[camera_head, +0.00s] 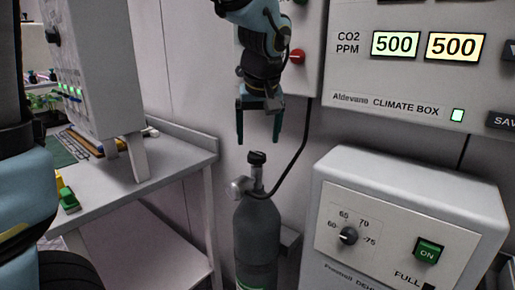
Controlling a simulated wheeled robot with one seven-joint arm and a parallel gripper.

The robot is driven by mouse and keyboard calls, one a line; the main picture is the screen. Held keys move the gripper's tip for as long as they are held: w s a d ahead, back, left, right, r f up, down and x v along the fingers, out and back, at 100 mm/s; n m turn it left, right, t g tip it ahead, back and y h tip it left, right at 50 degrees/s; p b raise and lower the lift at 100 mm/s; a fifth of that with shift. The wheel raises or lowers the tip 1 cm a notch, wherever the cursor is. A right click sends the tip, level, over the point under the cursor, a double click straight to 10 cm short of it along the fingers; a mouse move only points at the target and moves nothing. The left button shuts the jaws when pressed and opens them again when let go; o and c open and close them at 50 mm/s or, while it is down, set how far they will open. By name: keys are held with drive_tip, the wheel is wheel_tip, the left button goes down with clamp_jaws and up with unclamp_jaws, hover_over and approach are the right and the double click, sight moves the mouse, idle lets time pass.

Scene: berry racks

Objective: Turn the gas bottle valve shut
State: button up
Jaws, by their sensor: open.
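The gas bottle (257,233) is a dark grey cylinder standing upright in the lower middle of the head view. Its valve has a small black knob (257,157) on top of a metal stem. A round silver fitting (240,187) sits at the left of the neck, and a black hose leaves at the right. My gripper (259,141) points down above the bottle. Its two dark green fingers are open and apart, with nothing seen between them. The knob shows just below the fingertips; the exact depth between them is hard to tell.
A grey machine (410,165) with a dial and a green ON button stands right of the bottle. The climate box panel (420,70) is on the wall behind. A black hose (303,150) runs up the wall. A bench (180,160) with a white panel unit (95,70) is at left.

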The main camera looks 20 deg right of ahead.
drive_tip(key=v, duration=0.5)
drive_tip(key=shift+r, duration=0.1)
drive_tip(key=w+a+f+g+y+p, duration=0.1)
drive_tip(key=w+a+f, duration=0.15)
drive_tip(key=a, duration=0.45)
drive_tip(key=w+a+f+p, duration=0.2)
drive_tip(key=a+f, duration=0.2)
drive_tip(key=a, duration=0.2)
drive_tip(key=s+a+f+n+p, duration=0.1)
drive_tip(key=s+a+f, duration=0.1)
drive_tip(key=a, duration=0.6)
drive_tip(key=s+a+f+g+p, duration=0.1)
drive_tip(key=s+a+f, duration=0.1)
drive_tip(key=a+f, duration=0.3)
drive_tip(key=a, duration=0.3)
drive_tip(key=shift+n+g, duration=0.3)
drive_tip(key=shift+n, duration=0.1)
